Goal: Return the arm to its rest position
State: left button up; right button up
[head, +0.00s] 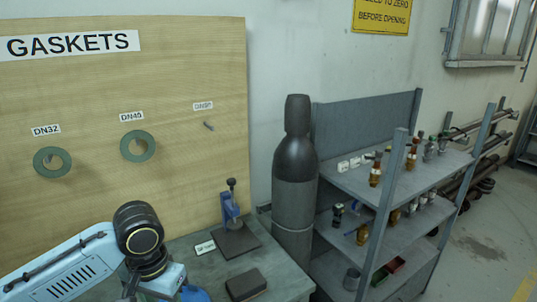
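My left arm comes in from the lower left corner, a light blue link with a black ringed joint. It bends down at the joint, over the left part of the workbench (205,262). Its lower end runs out at the bottom edge, so the fingers of my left gripper do not show. My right arm and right gripper are not in view.
A gasket board (190,60) has green rings (138,146) and (52,162), and an empty DN50 peg (208,126). The bench holds a blue press (230,206) and a dark block (246,284). Right stand a gas cylinder (295,160) and a shelf rack (345,184) of valves.

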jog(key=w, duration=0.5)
pick_arm(q)
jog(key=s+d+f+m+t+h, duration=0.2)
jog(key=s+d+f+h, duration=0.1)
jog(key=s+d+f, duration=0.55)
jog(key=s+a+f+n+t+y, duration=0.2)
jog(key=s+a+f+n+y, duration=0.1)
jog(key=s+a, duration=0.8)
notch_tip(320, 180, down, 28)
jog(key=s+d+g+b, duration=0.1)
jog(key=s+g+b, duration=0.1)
jog(key=b, duration=0.2)
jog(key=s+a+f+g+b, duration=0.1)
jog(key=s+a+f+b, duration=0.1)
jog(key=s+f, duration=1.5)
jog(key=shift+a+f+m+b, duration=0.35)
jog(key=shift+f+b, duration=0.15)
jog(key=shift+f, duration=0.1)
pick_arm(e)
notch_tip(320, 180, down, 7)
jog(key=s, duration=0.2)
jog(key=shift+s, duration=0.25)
